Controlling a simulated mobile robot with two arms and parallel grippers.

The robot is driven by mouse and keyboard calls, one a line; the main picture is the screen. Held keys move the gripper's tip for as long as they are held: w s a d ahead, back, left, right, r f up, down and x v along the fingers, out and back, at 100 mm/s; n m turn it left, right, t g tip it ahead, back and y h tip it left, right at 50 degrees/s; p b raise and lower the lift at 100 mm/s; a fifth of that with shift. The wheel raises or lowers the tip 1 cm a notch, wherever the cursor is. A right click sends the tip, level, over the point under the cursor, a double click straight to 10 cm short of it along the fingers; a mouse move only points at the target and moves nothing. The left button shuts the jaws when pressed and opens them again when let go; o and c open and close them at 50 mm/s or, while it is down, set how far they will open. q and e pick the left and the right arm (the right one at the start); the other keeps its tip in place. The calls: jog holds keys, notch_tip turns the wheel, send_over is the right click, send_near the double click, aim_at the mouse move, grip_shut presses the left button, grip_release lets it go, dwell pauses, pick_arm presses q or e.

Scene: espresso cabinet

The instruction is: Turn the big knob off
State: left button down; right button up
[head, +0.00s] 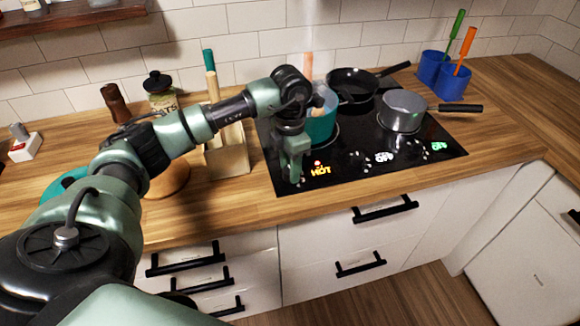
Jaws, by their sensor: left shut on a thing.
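The black cooktop (345,178) is set into the wooden counter. My left gripper (294,178) points down at the front left of the cooktop, with its fingers shut at the surface. The knob between the fingers is mostly hidden by them. Just right of the gripper, an orange "HOT" label (320,171) and a red mark are lit. Other small knobs (356,161) sit further right along the front, near a white "OFF" label (384,157) and a green "OFF" label (438,146). My right gripper is not in view.
A teal pot (322,127) stands right behind my gripper. A black frying pan (352,84) and a grey saucepan (403,112) stand further back and right. A wooden block (228,160) is left of the cooktop. Blue cups (452,84) with utensils stand at back right.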

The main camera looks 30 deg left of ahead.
pick_arm(q)
jog(key=shift+w+r, duration=0.1)
jog(key=c, duration=0.9)
grip_release()
notch_tip(320, 180, up, 6)
jog(key=shift+r+b, duration=0.2)
jog(key=shift+b, duration=0.6)
jog(key=shift+r, duration=0.7)
